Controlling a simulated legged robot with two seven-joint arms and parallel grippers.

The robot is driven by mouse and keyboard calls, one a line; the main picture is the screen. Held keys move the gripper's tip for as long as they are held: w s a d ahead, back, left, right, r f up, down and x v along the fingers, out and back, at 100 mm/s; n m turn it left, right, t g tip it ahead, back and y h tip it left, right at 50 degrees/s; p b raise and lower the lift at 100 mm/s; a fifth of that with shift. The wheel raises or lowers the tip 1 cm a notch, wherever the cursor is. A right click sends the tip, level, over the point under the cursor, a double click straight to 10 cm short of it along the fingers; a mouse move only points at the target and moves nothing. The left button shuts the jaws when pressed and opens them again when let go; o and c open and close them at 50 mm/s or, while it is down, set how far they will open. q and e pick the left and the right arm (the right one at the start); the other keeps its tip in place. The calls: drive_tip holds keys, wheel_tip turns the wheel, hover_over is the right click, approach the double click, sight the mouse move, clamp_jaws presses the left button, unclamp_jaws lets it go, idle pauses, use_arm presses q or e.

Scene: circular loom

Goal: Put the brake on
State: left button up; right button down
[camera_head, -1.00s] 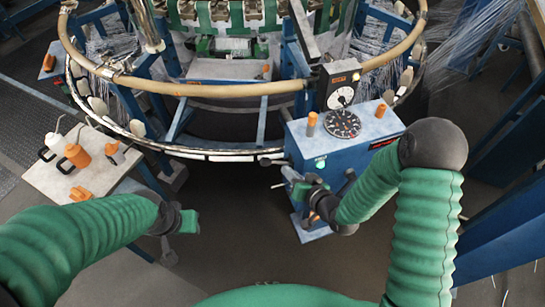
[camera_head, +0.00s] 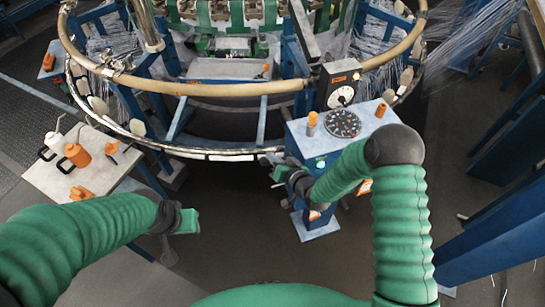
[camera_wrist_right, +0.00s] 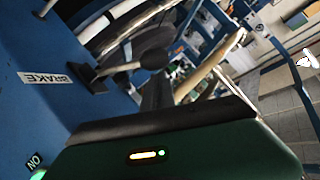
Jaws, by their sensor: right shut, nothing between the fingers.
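The brake lever (camera_wrist_right: 150,50) shows in the right wrist view as a metal rod with a dark rounded knob, on a black base beside the BRAKE label (camera_wrist_right: 45,78). It stands out from the blue control box (camera_head: 325,165). My right gripper (camera_head: 272,165) is shut and empty at the left side of that box, where it hides the lever in the head view. In the right wrist view its dark fingers (camera_wrist_right: 155,93) are close to the knob; I cannot tell whether they touch. My left gripper (camera_head: 190,220) hangs at lower left, away from the box; its jaws are unclear.
The loom's ring (camera_head: 210,90) curves above and behind the box. A dial gauge (camera_head: 341,95) and a black round dial (camera_head: 342,124) sit on top. A side table (camera_head: 95,185) with orange and white bottles stands at left. The floor between is clear.

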drive_tip(key=shift+a+f, duration=0.1)
drive_tip(key=shift+a, duration=0.05)
idle(0.3)
drive_tip(key=shift+s+a+f+n+h+b, duration=0.2)
drive_tip(key=shift+a+f+n+h+b, duration=0.2)
drive_tip(key=shift+a+f+n+b, duration=0.35)
wheel_tip(320, 180, down, 9)
drive_tip(key=a+n+t+h+b, duration=0.1)
drive_tip(key=a+n+h+b, duration=0.1)
drive_tip(key=n+h+b, duration=0.2)
drive_tip(key=b, duration=0.3)
drive_tip(key=shift+s, duration=0.3)
drive_tip(key=shift+s+f+n, duration=0.15)
drive_tip(key=shift+f+n, duration=0.1)
